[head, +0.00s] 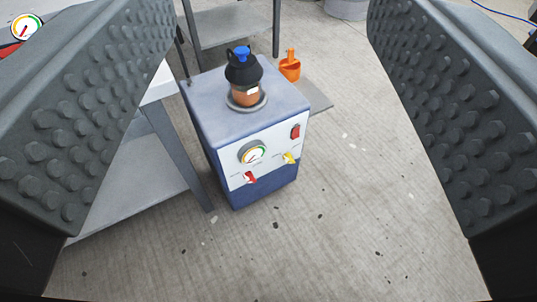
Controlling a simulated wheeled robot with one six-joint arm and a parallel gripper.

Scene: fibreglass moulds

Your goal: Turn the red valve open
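A red valve handle (250,177) sits low on the white front panel of a blue-grey cabinet (226,118), left of the panel's middle and under a round gauge (253,153). The handle looks tilted. A yellow valve handle (290,157) is to its right, and a red switch (295,131) is above the yellow one. My gripper (270,100) is open, with its two dark studded fingers wide apart at the picture's sides. Nothing is between the fingers up close. The cabinet stands farther off, and neither finger touches the valve.
A black-topped pot with a blue knob (243,66) stands on the cabinet. A grey table (160,150) stands close at the cabinet's left. Another grey table or shelf (232,25) and an orange scoop (290,66) are behind.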

